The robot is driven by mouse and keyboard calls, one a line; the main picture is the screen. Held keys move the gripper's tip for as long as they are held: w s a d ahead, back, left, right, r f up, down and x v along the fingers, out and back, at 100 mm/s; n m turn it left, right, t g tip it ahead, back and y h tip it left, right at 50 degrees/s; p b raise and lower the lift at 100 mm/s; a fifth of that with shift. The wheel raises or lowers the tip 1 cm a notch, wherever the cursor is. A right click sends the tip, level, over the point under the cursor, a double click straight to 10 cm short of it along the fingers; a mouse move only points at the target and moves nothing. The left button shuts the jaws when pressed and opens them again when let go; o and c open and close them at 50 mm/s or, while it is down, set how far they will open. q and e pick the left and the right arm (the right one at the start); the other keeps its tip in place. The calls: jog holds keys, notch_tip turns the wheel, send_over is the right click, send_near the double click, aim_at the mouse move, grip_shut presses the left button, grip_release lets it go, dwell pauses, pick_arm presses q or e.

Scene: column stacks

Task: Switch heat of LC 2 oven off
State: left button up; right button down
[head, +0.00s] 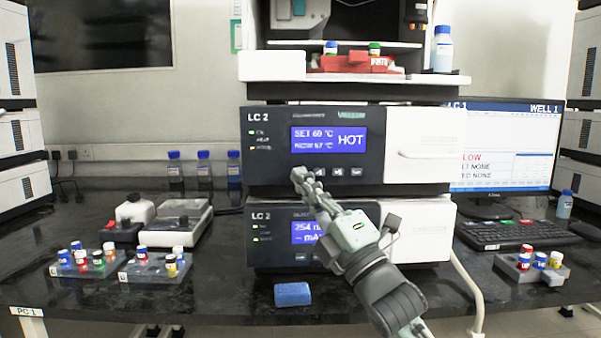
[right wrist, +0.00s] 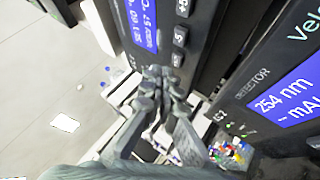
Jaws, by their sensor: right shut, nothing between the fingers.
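The LC 2 oven (head: 375,150) is the upper dark-fronted unit in the middle of the head view. Its blue display (head: 328,139) reads SET 60 °C and HOT; the second line is small and hard to read. A row of small buttons (head: 338,171) lies below the display. My right gripper (head: 298,175) is shut and empty, its tips by the left end of that row and covering part of it. In the right wrist view the shut fingertips (right wrist: 160,72) are close to the oven's panel edge; I cannot tell whether they touch. My left gripper is not in view.
The LC 2 detector (head: 275,225) sits below the oven, partly behind my right arm. A blue sponge (head: 292,294) lies on the bench in front. Vial racks (head: 155,270) stand left, another rack (head: 510,268) right, beside a keyboard (head: 505,235) and monitor (head: 520,170).

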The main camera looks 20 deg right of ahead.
jog(key=shift+s+a, duration=0.25)
jog(key=shift+s, duration=0.55)
jog(key=shift+s+a, duration=0.2)
jog(key=shift+s, duration=0.6)
jog(key=shift+s+a, duration=0.25)
jog(key=shift+s, duration=0.55)
